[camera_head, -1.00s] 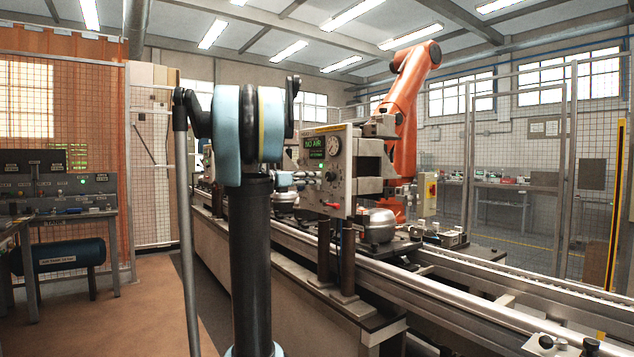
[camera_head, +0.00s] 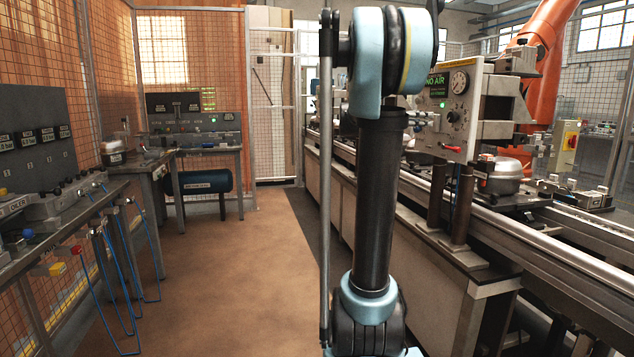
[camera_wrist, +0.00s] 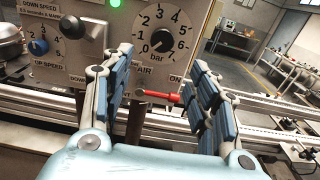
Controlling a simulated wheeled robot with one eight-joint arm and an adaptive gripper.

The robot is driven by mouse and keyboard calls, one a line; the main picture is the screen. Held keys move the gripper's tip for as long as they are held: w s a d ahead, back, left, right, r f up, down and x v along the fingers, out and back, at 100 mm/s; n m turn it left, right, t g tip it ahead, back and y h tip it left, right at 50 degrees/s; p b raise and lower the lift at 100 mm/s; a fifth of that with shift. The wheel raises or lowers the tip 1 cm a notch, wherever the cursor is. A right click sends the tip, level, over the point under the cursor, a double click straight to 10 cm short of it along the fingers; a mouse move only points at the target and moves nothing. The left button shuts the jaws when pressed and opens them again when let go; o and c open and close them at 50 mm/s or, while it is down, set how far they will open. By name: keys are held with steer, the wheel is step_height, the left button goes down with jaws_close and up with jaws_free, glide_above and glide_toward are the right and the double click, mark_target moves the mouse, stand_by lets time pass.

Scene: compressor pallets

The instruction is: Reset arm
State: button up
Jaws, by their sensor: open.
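My gripper (camera_wrist: 165,100) is open, with its two blue-padded fingers apart in the wrist view. A red-handled air lever (camera_wrist: 162,96) shows between the fingers, under the round bar gauge (camera_wrist: 161,33) on the control panel (camera_wrist: 65,15). I cannot tell whether the fingers touch the lever. In the head view my arm (camera_head: 375,200) stands upright in front of the conveyor, and the gripper is not seen there. The head view also shows the panel (camera_head: 440,118) with a green "NO AIR" display, and the red lever (camera_head: 451,147) points right.
The conveyor (camera_head: 480,215) with a metal compressor (camera_head: 502,176) runs along the right. An orange robot arm (camera_head: 545,70) stands behind it. Workbenches (camera_head: 85,215) with hanging blue hoses line the left. Brown floor (camera_head: 235,270) is open between them.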

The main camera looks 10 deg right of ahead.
steer(key=s+a+f+m+y, duration=0.6)
steer(key=s+a+f, duration=0.4)
steer(key=f, duration=0.4)
steer(key=s+a+f+m+y, duration=0.6)
steer(key=s+a+f, duration=0.4)
steer(key=a+f, duration=0.2)
steer(key=s+a+f+m+y, duration=0.5)
steer(key=s+a+f, duration=0.5)
steer(key=f, duration=0.6)
steer(key=shift+s+a+f+m+t+y, duration=0.2)
steer(key=shift+a+f+m+t+y, duration=0.15)
steer(key=shift+a+m, duration=0.5)
steer(key=shift+d, duration=0.1)
